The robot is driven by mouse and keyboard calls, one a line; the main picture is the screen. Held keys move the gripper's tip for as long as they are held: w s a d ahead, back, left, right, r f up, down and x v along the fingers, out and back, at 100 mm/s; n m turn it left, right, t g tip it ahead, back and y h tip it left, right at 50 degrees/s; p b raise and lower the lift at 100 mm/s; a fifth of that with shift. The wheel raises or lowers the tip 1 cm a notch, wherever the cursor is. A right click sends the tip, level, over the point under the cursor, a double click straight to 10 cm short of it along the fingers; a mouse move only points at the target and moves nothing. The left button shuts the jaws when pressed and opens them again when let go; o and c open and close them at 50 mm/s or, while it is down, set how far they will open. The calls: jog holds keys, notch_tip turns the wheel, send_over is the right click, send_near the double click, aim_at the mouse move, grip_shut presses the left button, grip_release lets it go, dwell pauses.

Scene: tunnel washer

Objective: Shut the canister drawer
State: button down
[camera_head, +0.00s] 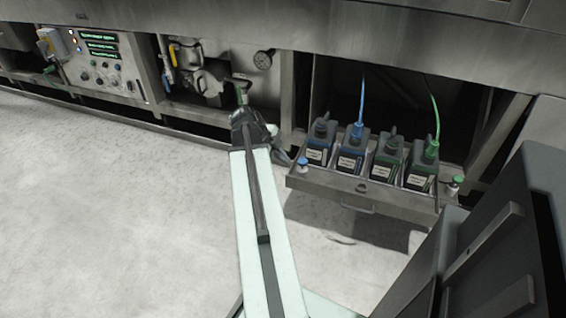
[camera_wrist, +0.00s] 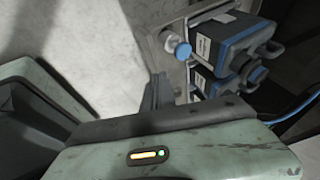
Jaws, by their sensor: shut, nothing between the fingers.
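The canister drawer (camera_head: 388,207) stands pulled out from under the machine in the head view, with a bar handle (camera_head: 357,209) on its front. Several dark canisters stand upright in it, including a blue-labelled one (camera_head: 350,150) and a green-labelled one (camera_head: 422,165). My gripper (camera_head: 284,157) is beside the drawer's left front corner, partly hidden by my wrist. In the wrist view its fingers (camera_wrist: 157,92) are shut and empty, left of the drawer's edge and a blue cap (camera_wrist: 182,51). I cannot tell whether they touch the drawer.
Blue and green hoses rise from two canisters into the dark bay. A pump with valves (camera_head: 205,80) and a control panel (camera_head: 100,60) are left of the bay. The pale floor (camera_head: 110,210) in front is clear at left.

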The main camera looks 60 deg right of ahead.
jog(key=s+d+f+b, duration=0.2)
jog(key=d+f+b, duration=0.3)
jog(key=d+f, duration=0.1)
jog(key=shift+s+d+f, duration=0.15)
jog(key=shift+d+f, duration=0.05)
jog(key=shift+f, duration=0.05)
